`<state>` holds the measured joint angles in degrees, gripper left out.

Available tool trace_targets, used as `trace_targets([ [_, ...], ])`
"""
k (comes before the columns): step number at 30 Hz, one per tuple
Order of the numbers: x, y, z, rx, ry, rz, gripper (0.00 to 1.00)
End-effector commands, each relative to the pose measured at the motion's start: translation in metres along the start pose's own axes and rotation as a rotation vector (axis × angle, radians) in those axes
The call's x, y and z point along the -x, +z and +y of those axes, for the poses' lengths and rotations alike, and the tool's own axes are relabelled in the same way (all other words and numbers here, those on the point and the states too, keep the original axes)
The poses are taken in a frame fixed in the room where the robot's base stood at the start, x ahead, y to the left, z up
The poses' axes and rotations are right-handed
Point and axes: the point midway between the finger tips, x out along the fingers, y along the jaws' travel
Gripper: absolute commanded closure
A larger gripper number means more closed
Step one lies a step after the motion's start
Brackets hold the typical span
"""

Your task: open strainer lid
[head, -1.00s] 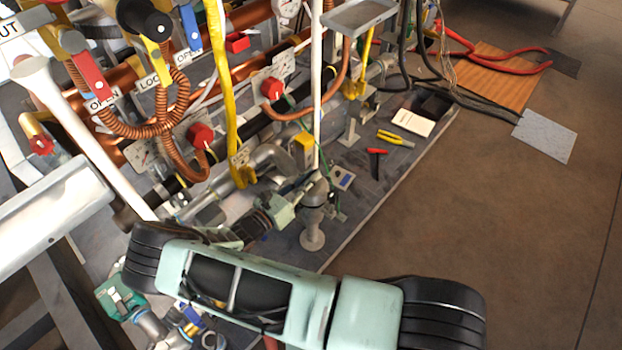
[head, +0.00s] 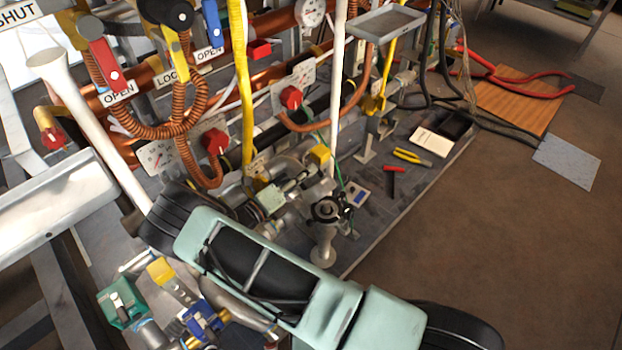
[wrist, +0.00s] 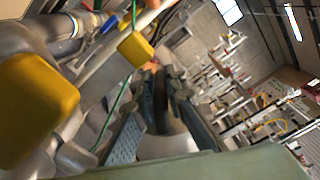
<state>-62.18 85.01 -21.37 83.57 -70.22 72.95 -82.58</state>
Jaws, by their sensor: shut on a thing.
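The strainer is most likely the grey upright fitting (head: 323,245) with a round foot near the bench's front edge. A black, lobed knob or lid part (head: 328,208) sits at its top in the head view. My gripper (wrist: 160,88) is shut on a dark, narrow part (wrist: 161,105) that shows between its fingers in the wrist view. This appears to be the black part of the strainer lid. A pale, rounded surface (wrist: 177,147) lies behind the fingers. I cannot tell whether the lid is open.
Yellow blocks (wrist: 35,105) and grey pipes crowd the left of the wrist view. A white pole (head: 337,90) stands behind the fitting. Yellow pliers (head: 411,157) and a red-handled tool (head: 394,181) lie to its right.

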Motion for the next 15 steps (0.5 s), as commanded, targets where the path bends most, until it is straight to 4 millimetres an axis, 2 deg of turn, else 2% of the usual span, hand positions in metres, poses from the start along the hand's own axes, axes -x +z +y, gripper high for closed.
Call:
trace_targets([
  [6,0.0003,0.0061,0.0061,0.165,0.001,0.0,1.0],
  [15,0.0006,0.0098,0.0086,0.273,0.002,-0.001,1.0],
])
